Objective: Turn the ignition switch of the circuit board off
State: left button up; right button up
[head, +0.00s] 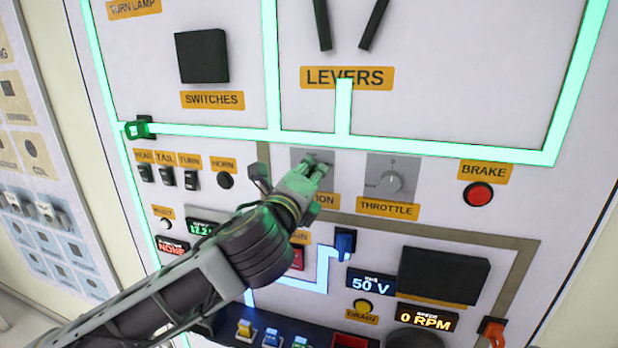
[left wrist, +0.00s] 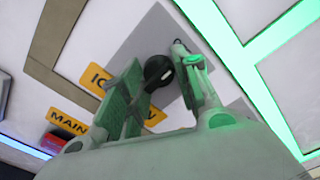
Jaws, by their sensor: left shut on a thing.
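The ignition switch shows in the left wrist view as a round black knob (left wrist: 158,70) on a grey plate (left wrist: 150,35). My left gripper (head: 314,164) reaches the panel at this plate, and its fingers lie on either side of the knob, shut on it. In the head view the gripper hides the knob, and only the grey plate (head: 338,166) around it shows. The ignition label (head: 326,201) is partly covered by my gripper. The angle of the switch is hard to tell. My right gripper is not in view.
The throttle dial (head: 391,183) is just right of the ignition plate, and the red brake button (head: 478,195) is farther right. Toggle switches (head: 168,176) and the horn button (head: 225,180) are to the left. The main switch (head: 297,259) is below, partly behind my arm.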

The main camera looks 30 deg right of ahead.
pick_arm(q)
jog(key=o, duration=1)
jog(key=shift+s+a, duration=0.1)
jog(key=shift+a, duration=0.05)
jog(key=shift+v, duration=5.85)
jog(key=shift+a, duration=0.1)
